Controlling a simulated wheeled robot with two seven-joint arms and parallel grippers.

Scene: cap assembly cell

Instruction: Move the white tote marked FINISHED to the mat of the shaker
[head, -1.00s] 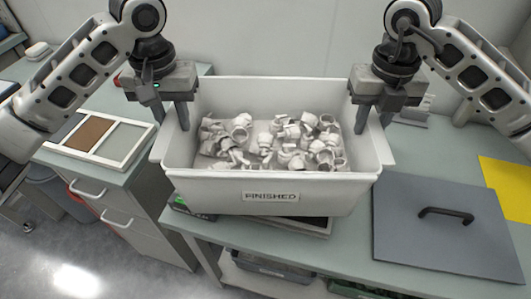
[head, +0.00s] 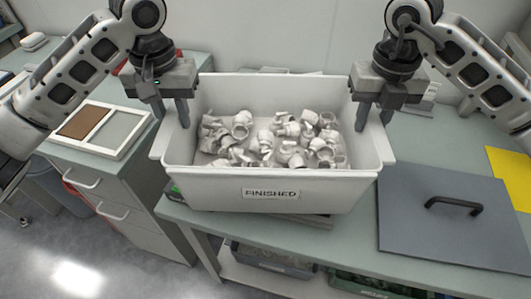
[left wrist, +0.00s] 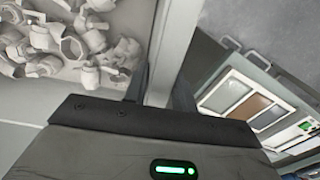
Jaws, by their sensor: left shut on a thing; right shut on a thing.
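The white tote (head: 272,175) marked FINISHED is in the middle of the head view, upright and full of loose white caps (head: 272,140). My left gripper (head: 172,110) is shut on its left side wall. My right gripper (head: 375,112) is shut on its right side wall. The left wrist view shows the tote wall (left wrist: 172,45) between the left fingers, with caps (left wrist: 70,45) inside. The tote hides much of the bench behind and below it; the gap beneath it is hard to judge. I cannot pick out the shaker or its mat.
A dark device with a green light (head: 174,192) shows under the tote's left front, and a dark flat plate (head: 318,221) under its right front. A grey lid with a handle (head: 430,235) and a yellow sheet (head: 512,172) lie right. A sectioned tray (head: 125,147) lies left.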

